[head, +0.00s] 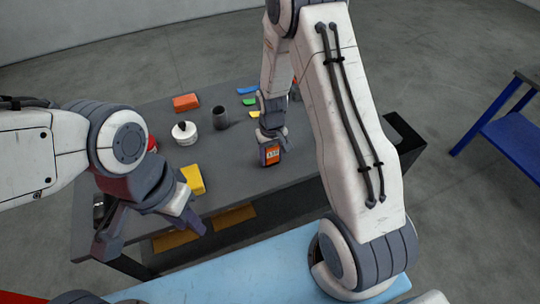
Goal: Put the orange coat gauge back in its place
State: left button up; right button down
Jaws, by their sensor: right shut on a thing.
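The orange coat gauge (270,154) is a small orange and dark device with a light display, near the front edge of the grey table. My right gripper (271,142) points down from above and is shut on it. I cannot tell whether the gauge touches the table top. My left gripper (148,236) is open and empty at the table's front left, its two fingers wide apart. My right arm hides part of the table behind the gauge. I cannot make out a marked place for the gauge.
The grey table (295,190) holds an orange block (186,102), a white lidded pot (184,133), a dark cup (220,117), a yellow block (193,179), and small blue (247,89), green (250,101) and yellow pieces. A red item (152,143) is partly hidden. A blue stand (510,135) is at right.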

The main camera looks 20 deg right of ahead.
jog(key=shift+c, duration=1)
grip_release()
jog(key=shift+f, duration=0.1)
jog(key=r, duration=0.4)
jog(key=r+b, duration=0.1)
jog(key=r, duration=0.3)
jog(key=r+b, duration=0.1)
jog(key=r, duration=0.3)
jog(key=shift+s+a+r, duration=0.15)
jog(key=shift+a+r, duration=0.15)
jog(key=s+a+r+n, duration=0.3)
jog(key=s+a+r, duration=0.2)
jog(key=s+a, duration=0.35)
jog(key=s+a+r+n, duration=0.1)
jog(key=s+a+n, duration=0.1)
jog(key=s, duration=0.5)
jog(key=s+a+r+n+y, duration=0.1)
jog(key=s+a+r+n, duration=0.1)
jog(key=s, duration=0.5)
jog(key=shift+s+a, duration=0.3)
jog(key=shift+a, duration=0.4)
